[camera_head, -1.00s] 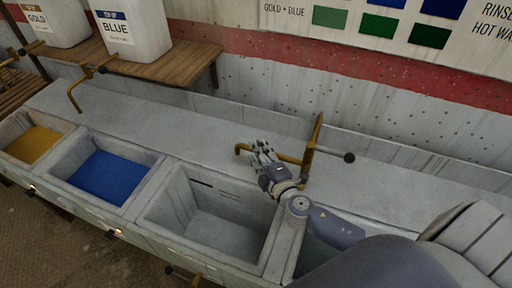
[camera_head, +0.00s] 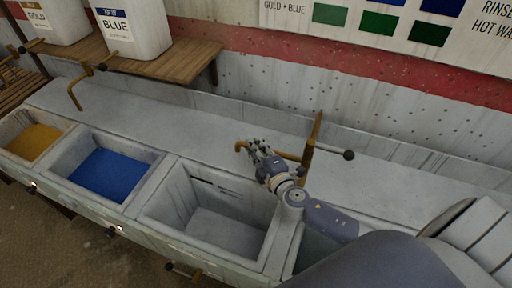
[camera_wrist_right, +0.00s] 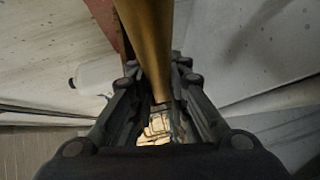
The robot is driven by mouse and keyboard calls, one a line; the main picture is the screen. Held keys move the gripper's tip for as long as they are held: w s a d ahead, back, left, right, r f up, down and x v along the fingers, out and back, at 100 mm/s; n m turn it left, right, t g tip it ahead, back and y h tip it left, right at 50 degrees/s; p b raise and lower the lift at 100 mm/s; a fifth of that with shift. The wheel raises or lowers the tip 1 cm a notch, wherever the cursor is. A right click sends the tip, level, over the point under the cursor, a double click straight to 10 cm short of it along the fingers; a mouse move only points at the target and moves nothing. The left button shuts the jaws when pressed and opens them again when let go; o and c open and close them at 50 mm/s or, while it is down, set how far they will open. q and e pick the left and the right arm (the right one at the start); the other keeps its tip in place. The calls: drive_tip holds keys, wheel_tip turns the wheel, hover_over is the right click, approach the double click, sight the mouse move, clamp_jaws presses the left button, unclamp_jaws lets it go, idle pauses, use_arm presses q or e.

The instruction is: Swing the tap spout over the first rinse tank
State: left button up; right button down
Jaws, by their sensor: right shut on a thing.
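The brass tap has an upright post (camera_head: 312,145) on the ledge behind the tanks and a spout (camera_head: 288,155) reaching left, its bent tip (camera_head: 240,146) above the ledge. My right gripper (camera_head: 258,150) is shut on the spout near its tip. The right wrist view shows the brass spout (camera_wrist_right: 150,45) running between the two fingers. An empty grey tank (camera_head: 268,222), just right of the blue one, lies in front of the spout tip; it appears to be the first rinse tank. My left gripper is not in view.
A tank with blue liquid (camera_head: 102,175) and one with yellow liquid (camera_head: 34,141) stand left. Another tank (camera_head: 312,248) at right is partly hidden by my right arm. A second brass tap (camera_head: 76,90) stands behind the blue tank. White canisters (camera_head: 134,28) sit on a wooden shelf.

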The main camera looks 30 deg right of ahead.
drive_tip(key=s+a+n+g+y+b, duration=0.4)
drive_tip(key=s+n+y, duration=0.4)
drive_tip(key=s+y, duration=0.2)
drive_tip(key=shift+s+a+n+y+b, duration=0.45)
drive_tip(key=shift+y+b, duration=0.35)
drive_tip(key=shift+b, duration=0.45)
drive_tip(key=c, duration=1.5)
unclamp_jaws()
drive_tip(key=shift+c, duration=0.2)
